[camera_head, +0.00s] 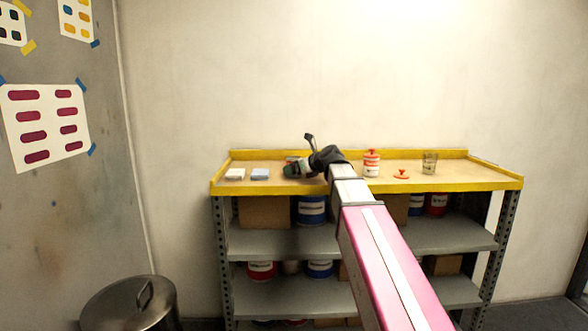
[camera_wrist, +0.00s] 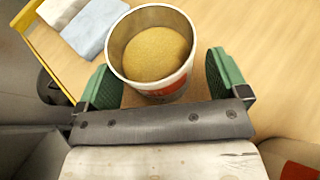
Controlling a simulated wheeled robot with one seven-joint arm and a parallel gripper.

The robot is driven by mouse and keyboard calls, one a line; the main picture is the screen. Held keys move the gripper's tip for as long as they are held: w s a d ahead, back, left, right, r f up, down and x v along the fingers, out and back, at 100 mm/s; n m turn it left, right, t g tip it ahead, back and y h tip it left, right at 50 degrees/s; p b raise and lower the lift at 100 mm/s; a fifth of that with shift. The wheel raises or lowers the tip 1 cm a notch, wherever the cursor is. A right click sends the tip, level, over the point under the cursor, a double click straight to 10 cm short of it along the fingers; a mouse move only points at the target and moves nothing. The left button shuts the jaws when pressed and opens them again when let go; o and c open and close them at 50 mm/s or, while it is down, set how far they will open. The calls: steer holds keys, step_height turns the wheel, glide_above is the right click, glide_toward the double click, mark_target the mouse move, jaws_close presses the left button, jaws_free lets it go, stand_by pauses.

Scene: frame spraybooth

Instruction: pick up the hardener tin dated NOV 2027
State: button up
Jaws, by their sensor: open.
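My gripper (camera_head: 296,169) is low over the left half of the yellow-edged shelf top. In the wrist view its two green-padded fingers (camera_wrist: 160,72) stand open on either side of a tin (camera_wrist: 165,91). The tin is white with an orange-red band, upright, with an open top and a tan, rounded surface inside. A gap shows at the right pad; I cannot tell whether the left pad touches. No date is readable on it. In the head view my gripper mostly hides this tin. A second white-and-red tin (camera_head: 371,164) with a red top stands right of my arm, its date unreadable.
A red lid (camera_head: 401,174) and a glass jar (camera_head: 430,162) are at the right of the shelf top. A white block (camera_head: 235,174) and a blue block (camera_head: 260,174) lie at the left. Raised yellow edges (camera_head: 470,186) border the top. Lower shelves hold cans and boxes.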

steer(key=shift+w+a+f, duration=0.1)
steer(key=shift+w+a, duration=0.1)
steer(key=shift+w, duration=0.05)
steer(key=c, duration=1.1)
